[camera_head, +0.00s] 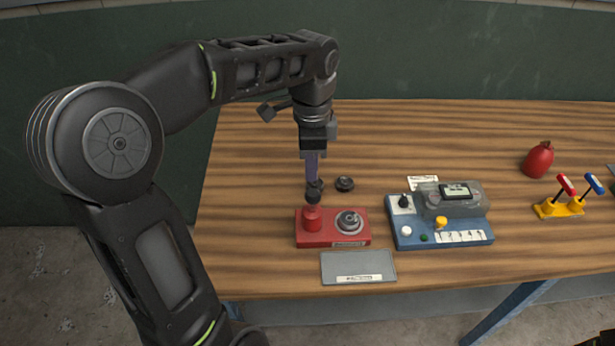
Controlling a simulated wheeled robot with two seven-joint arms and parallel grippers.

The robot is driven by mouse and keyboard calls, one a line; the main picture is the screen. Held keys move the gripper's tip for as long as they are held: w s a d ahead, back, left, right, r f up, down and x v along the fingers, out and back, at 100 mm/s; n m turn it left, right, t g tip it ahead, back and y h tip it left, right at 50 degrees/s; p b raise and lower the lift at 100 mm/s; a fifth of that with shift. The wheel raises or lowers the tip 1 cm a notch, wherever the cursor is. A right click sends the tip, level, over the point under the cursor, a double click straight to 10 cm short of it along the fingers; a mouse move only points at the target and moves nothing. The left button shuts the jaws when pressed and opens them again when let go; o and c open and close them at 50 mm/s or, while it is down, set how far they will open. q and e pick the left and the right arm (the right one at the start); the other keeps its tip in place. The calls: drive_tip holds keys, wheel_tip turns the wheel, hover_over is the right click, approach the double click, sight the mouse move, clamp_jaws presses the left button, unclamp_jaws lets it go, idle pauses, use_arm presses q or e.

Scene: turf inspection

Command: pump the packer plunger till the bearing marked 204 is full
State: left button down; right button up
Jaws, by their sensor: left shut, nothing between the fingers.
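The red bearing packer (331,239) sits on the wooden table. Its plunger (313,197) stands at the left, a black knob above a red cylinder. A metal bearing (349,221) sits on the right part of the packer. A dark bearing (345,184) lies on the table behind the packer. My left gripper (315,178) points down, shut and empty, just above the plunger knob; I cannot tell whether it touches. Another dark round thing is partly hidden behind the fingertips. No bearing number is readable.
A grey plate (358,267) with a label lies in front of the packer. A blue device (442,235) with a clear cover and buttons stands to the right. The table's back left is clear.

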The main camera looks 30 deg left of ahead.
sight(314, 192)
use_arm(q)
wheel_tip(314, 192, up, 8)
drive_tip(key=p, duration=0.3)
drive_tip(key=shift+w+d+f, duration=0.15)
drive_tip(key=shift+d, duration=0.05)
idle(0.5)
drive_tip(key=a+h+b, duration=0.1)
drive_tip(key=s+a+r+t+h+b, duration=0.1)
drive_tip(key=s+t+b, duration=0.1)
drive_tip(key=shift+a+r+h, duration=0.3)
drive_tip(key=shift+a+h, duration=0.1)
